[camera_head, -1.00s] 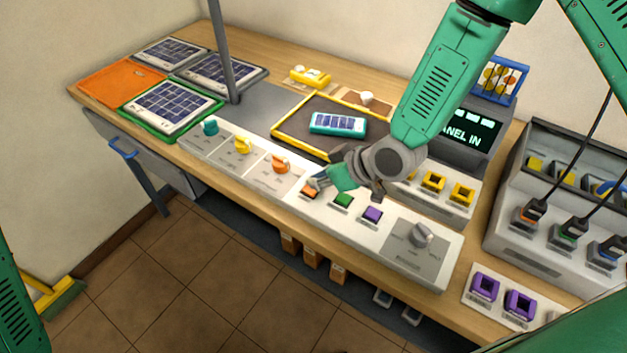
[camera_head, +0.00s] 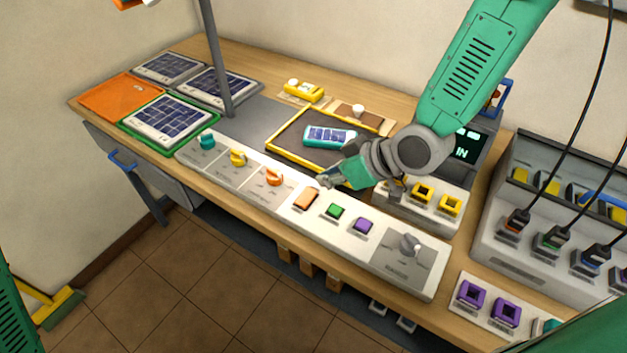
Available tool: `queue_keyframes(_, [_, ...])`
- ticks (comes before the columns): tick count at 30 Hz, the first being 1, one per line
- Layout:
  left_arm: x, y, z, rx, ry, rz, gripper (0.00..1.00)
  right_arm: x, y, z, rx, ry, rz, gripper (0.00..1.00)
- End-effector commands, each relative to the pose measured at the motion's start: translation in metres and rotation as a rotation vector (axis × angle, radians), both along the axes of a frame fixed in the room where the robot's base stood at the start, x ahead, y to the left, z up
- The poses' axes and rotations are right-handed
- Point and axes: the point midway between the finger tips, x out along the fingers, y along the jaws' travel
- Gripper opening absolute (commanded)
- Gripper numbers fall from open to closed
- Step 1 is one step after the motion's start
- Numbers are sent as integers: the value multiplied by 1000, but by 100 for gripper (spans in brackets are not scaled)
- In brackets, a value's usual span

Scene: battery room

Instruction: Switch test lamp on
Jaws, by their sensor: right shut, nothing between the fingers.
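A white control panel (camera_head: 300,222) runs along the front of the bench. It carries an orange button (camera_head: 306,199), a green button (camera_head: 335,211) and a purple button (camera_head: 363,225). To their left are a teal knob (camera_head: 207,140), a yellow knob (camera_head: 238,157) and an orange knob (camera_head: 273,176). A grey knob (camera_head: 410,244) sits at the right end. The labels are too small to read, so I cannot tell which control is the test lamp's. My right gripper (camera_head: 328,180) is shut and empty, just behind and above the orange button, which shows whole and pale.
A yellow-edged tray (camera_head: 283,157) holding a teal panel piece (camera_head: 330,135) lies behind the gripper. A screen box (camera_head: 468,146), partly hidden by my arm, and a cabled grey unit (camera_head: 524,256) stand to the right. Solar panels (camera_head: 168,122) lie at the left.

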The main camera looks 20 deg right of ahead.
Motion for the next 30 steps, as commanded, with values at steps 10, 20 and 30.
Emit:
queue_keyframes(10, [0, 0, -2, 0, -1, 0, 56, -24, -13, 26, -1, -1, 0, 0])
queue_keyframes(20, [0, 0, -2, 0, -1, 0, 56, -24, -14, 26, -1, 0, 1, 0])
queue_keyframes(30, [1, 0, -2, 0, -2, 0, 56, -24, -14, 27, -1, 0, 1, 0])
